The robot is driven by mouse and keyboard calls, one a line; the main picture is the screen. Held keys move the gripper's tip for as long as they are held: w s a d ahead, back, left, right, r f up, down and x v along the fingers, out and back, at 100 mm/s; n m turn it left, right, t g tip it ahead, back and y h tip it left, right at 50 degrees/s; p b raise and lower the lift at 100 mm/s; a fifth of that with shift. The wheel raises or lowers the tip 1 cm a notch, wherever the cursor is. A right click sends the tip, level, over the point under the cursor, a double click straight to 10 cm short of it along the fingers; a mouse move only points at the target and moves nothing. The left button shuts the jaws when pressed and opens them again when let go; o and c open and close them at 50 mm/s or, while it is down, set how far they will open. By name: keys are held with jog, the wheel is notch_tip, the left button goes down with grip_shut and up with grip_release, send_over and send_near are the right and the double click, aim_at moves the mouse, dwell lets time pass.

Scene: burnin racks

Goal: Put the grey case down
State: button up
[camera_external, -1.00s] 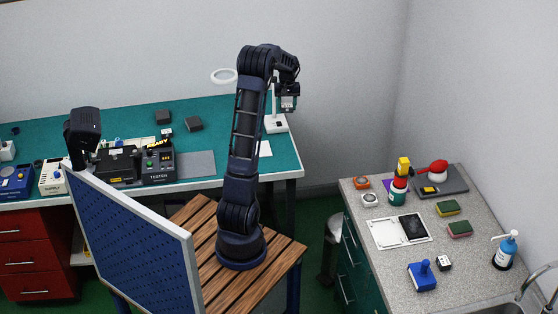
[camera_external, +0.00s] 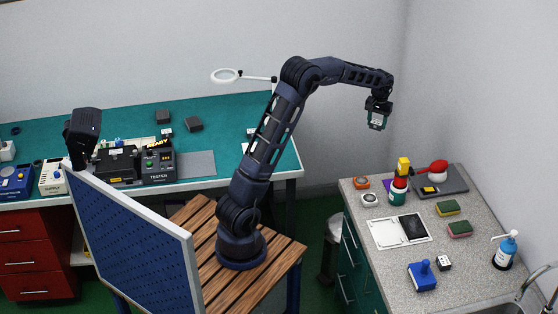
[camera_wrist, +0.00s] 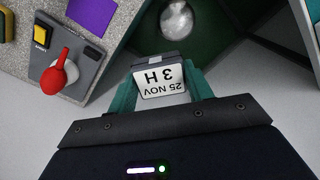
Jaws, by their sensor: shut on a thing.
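My gripper (camera_external: 378,113) is shut on the grey case (camera_wrist: 160,82) and holds it in the air, left of and above the far end of the right-hand counter (camera_external: 385,283). In the wrist view the case sits between the two teal fingers, with a white label reading "25 NOV 3 H" that appears upside down. In the external view the case is small and partly hidden by the fingers.
The counter carries a dark grey board (camera_external: 453,187) with a red object, a white sheet with a black panel (camera_external: 412,228), sponges (camera_external: 447,208), a blue soap bottle (camera_external: 507,250) and a blue stamp-like block (camera_external: 422,276). A green bench (camera_external: 90,130) with a tester stands left.

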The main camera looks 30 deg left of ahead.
jog(key=s+d+m, duration=0.2)
jog(key=s+d, duration=0.1)
jog(key=d, duration=0.8)
jog(key=s+d+m, duration=0.1)
jog(key=s+d, duration=0.1)
jog(key=d, duration=1)
jog(key=m, duration=0.7)
send_over(466, 281)
notch_tip(466, 281, down, 20)
jog(key=shift+s+f, duration=0.1)
jog(key=shift+s, duration=0.05)
jog(key=o, duration=0.9)
jog(key=shift+f, duration=0.1)
jog(key=shift+o, duration=0.4)
